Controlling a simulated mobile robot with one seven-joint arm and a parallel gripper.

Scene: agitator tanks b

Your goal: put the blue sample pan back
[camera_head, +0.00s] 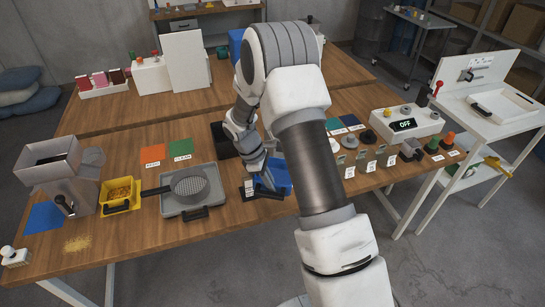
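The blue sample pan (280,173) is on the wooden table near the middle, right beside my gripper and partly hidden by my arm. My gripper (264,187) points down at the pan's left side, low over the table near its front edge. Dark parts and a small white label show around the fingertips. I cannot tell whether the fingers are closed on the pan or its handle, or whether the pan touches the table. A flat blue mat (45,217) lies empty at the left end of the table.
A grey sieve (188,190) and a yellow pan of grains (120,194) stand left of my gripper, beside a metal hopper (60,170). Orange (152,154) and green (180,149) mats lie behind. A control box reading OFF (405,123) and small labelled items stand right.

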